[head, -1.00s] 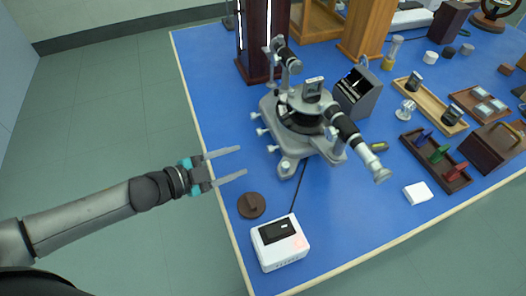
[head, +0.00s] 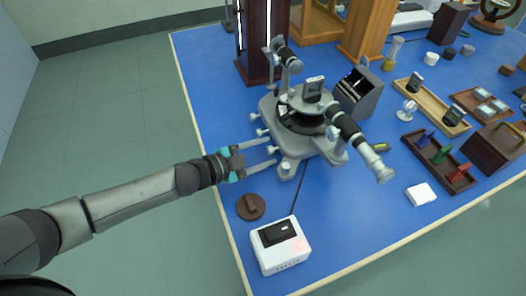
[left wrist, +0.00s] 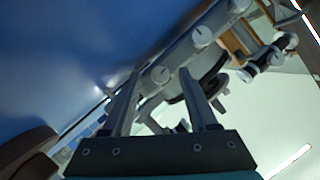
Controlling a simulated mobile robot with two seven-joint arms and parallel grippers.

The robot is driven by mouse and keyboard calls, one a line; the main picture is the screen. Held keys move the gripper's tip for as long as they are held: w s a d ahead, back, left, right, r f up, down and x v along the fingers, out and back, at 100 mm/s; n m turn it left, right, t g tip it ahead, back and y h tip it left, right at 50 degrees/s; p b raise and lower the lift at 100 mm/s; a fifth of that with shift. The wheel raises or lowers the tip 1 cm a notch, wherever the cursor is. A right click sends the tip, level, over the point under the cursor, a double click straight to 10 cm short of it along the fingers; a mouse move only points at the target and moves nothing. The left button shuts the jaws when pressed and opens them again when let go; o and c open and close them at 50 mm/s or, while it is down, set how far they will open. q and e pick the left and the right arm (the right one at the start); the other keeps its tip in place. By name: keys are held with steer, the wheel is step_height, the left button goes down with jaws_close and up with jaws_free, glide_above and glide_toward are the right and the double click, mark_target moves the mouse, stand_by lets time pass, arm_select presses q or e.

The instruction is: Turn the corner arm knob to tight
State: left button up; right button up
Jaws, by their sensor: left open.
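The grey spectrometer (head: 305,115) stands on the blue bench, with several small pale knobs along its left side. The nearest of these, a pale knob (head: 271,149), is by my left gripper's tips, close to the front-left corner foot (head: 286,168). My left gripper (head: 273,153) is open, its two fingers reaching toward this corner. In the left wrist view my fingers (left wrist: 160,82) are apart, and a round grey knob with a dark line (left wrist: 160,73) shows between and beyond their tips. A similar round knob (left wrist: 201,36) lies further off. I cannot tell whether anything is touched. My right gripper is not in view.
A brown round piece (head: 250,207) lies just in front of my left gripper, and a white box (head: 280,243) stands nearer the bench edge. A dark lamp housing (head: 262,40) rises behind. The floor at left is clear.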

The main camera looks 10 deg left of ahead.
arm_select(q)
jaws_close()
stand_by(0.3)
steer(key=shift+s+f+m+b, duration=0.1)
steer(key=shift+f+m+b, duration=0.05)
steer(key=shift+m+b, duration=0.15)
steer(key=shift+m+t, duration=0.3)
jaws_free()
